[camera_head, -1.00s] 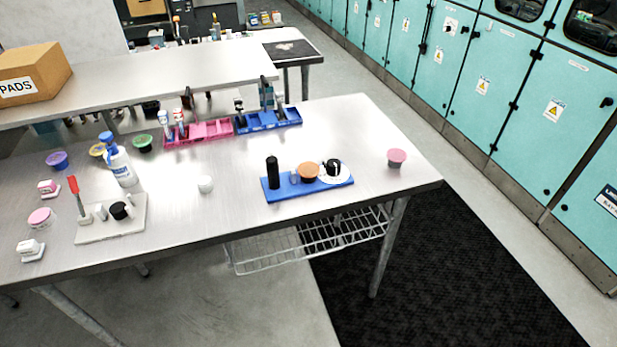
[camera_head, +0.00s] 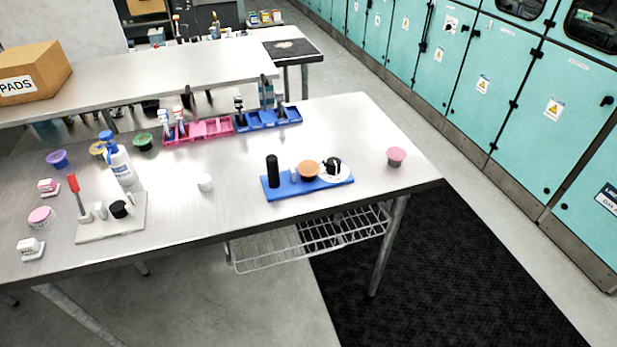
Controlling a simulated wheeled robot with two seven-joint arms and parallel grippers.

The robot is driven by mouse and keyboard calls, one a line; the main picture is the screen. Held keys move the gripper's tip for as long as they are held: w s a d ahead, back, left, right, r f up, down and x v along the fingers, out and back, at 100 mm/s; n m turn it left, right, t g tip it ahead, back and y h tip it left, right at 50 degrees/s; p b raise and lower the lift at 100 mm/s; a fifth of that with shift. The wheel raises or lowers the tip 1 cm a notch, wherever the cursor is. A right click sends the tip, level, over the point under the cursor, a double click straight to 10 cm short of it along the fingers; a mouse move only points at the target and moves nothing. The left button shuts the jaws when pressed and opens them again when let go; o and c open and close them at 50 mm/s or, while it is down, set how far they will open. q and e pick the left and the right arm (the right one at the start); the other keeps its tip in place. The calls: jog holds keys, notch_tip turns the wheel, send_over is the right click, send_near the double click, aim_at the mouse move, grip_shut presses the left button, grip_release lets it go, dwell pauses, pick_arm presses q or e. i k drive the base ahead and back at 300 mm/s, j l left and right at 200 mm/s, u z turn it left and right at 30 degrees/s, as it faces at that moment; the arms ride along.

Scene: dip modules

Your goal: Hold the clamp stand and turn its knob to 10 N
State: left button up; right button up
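Two fixtures stand on the steel table, and I cannot tell for certain which is the clamp stand. The blue stand (camera_head: 322,189) has an upright black post (camera_head: 272,172) at its left and an orange round piece (camera_head: 308,169) in the middle. At its right a black knob (camera_head: 333,166) sits over a white disc; its scale is too small to read. The pale stand (camera_head: 112,226) at the left has an upright red-handled lever (camera_head: 74,184), small grey parts and a black round piece (camera_head: 118,209). Neither of my grippers is in view.
The steel table (camera_head: 235,215) has free room between the stands. Pink (camera_head: 208,130) and blue (camera_head: 275,119) bins line the back. Several small tubs and boxes sit at left.

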aim_at(334, 164)
jog(key=i+l+u, duration=0.4)
jog(key=l, duration=0.3)
jog(key=i+l+u, duration=0.2)
jog(key=i+l, duration=0.15)
